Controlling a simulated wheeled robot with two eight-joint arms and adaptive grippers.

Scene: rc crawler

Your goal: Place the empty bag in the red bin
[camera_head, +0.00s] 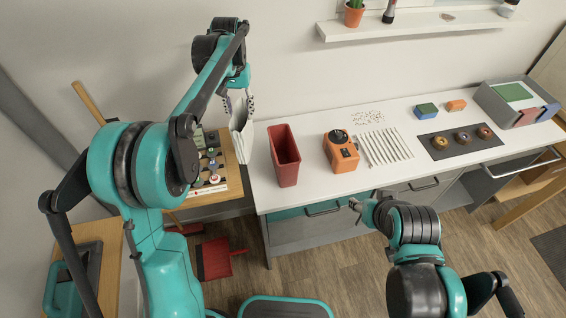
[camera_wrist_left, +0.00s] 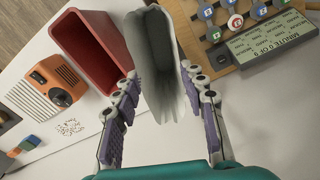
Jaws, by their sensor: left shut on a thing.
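The empty bag (camera_head: 240,132) is white-grey with an open top, and hangs upright at the left end of the white counter. My left gripper (camera_head: 239,103) is shut on it from above. In the left wrist view the bag (camera_wrist_left: 158,55) lies between the two fingers. The red bin (camera_head: 284,158) stands upright on the counter just right of the bag, apart from it, with its top open. The bin also shows in the left wrist view (camera_wrist_left: 88,50), left of the bag. My right gripper (camera_head: 356,208) is low in front of the counter; its jaws are too small to judge.
An orange machine (camera_head: 341,152) stands right of the bin. A white slatted rack (camera_head: 384,146) and a dark tray (camera_head: 440,150) with rings lie further right. A wooden game board (camera_head: 212,165) is left of the counter. A shelf (camera_head: 420,25) hangs above.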

